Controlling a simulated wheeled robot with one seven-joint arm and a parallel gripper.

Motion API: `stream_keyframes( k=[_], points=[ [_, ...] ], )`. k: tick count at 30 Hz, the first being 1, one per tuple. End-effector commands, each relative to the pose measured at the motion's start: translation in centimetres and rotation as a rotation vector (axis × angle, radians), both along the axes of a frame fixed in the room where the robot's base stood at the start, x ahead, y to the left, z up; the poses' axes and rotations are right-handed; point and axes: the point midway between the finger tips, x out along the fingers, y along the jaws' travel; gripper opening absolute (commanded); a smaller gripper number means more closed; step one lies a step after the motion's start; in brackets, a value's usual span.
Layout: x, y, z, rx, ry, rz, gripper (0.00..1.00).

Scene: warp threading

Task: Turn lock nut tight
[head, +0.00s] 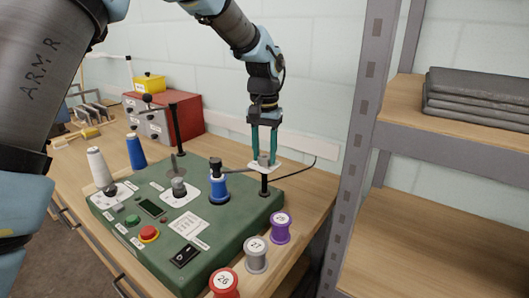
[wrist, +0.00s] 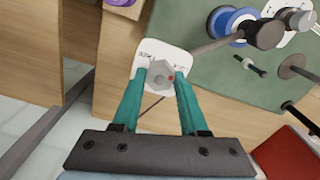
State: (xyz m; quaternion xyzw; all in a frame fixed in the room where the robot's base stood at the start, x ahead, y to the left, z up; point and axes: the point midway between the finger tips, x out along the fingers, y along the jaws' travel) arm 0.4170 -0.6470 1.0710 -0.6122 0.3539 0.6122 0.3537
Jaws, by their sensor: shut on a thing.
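The lock nut (wrist: 156,83) is a grey hexagonal nut with a small red mark, seen nearly end-on in the wrist view. It sits over a white label plate (wrist: 149,53) near a corner of the green machine box (wrist: 210,78). My gripper (wrist: 160,76) has its two teal fingers shut on the nut, one on either side. In the head view my gripper (head: 264,158) points straight down at the back right corner of the box. The nut is partly hidden between the fingers there. The label's print is too small to read fully.
A blue spool (head: 219,188) under a dark knob stands left of my gripper. Purple (head: 281,227), grey (head: 256,254) and red (head: 224,284) spools stand along the front right. A grey shelf post (head: 358,150) rises to the right. A cable runs behind the box.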

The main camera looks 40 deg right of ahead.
Motion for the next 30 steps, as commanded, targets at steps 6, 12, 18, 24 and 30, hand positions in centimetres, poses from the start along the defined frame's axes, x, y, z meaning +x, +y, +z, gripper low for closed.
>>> stream_keyframes(
  k=[6, 12, 18, 24, 30],
  points=[
    [-0.06, -0.03, 0.06, -0.001, 0.001, -0.021, 0.00],
    [-0.05, -0.03, 0.05, 0.000, 0.000, -0.022, 0.00],
    [-0.04, -0.02, 0.05, 0.000, 0.000, -0.021, 0.52],
    [-0.03, -0.01, 0.02, 0.000, 0.000, -0.020, 0.73],
    [-0.01, 0.00, 0.01, 0.000, 0.000, -0.020, 0.73]
  ],
)
